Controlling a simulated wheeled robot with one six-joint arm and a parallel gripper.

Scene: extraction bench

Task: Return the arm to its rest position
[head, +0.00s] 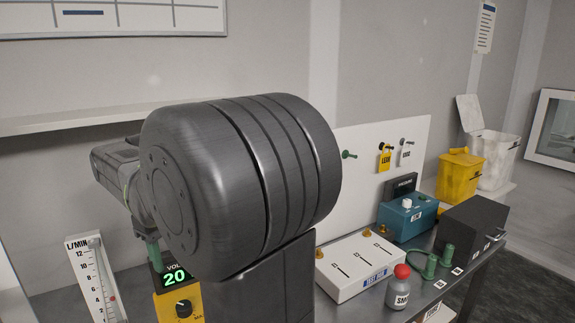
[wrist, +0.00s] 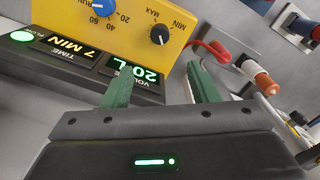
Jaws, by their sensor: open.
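My gripper (wrist: 159,68) is open, with its two green fingers apart and nothing seen between them. In the wrist view it is close to a yellow control panel (wrist: 128,24) with knobs and lit displays reading 20 L and 7 MIN. In the head view my large dark arm fills the middle. I cannot tell whether the fingers touch the panel.
A flow gauge (head: 96,280) stands left of the yellow unit. A pegboard with locks (head: 372,160) rises behind. A red hook-shaped part (wrist: 212,52) is near the right finger.

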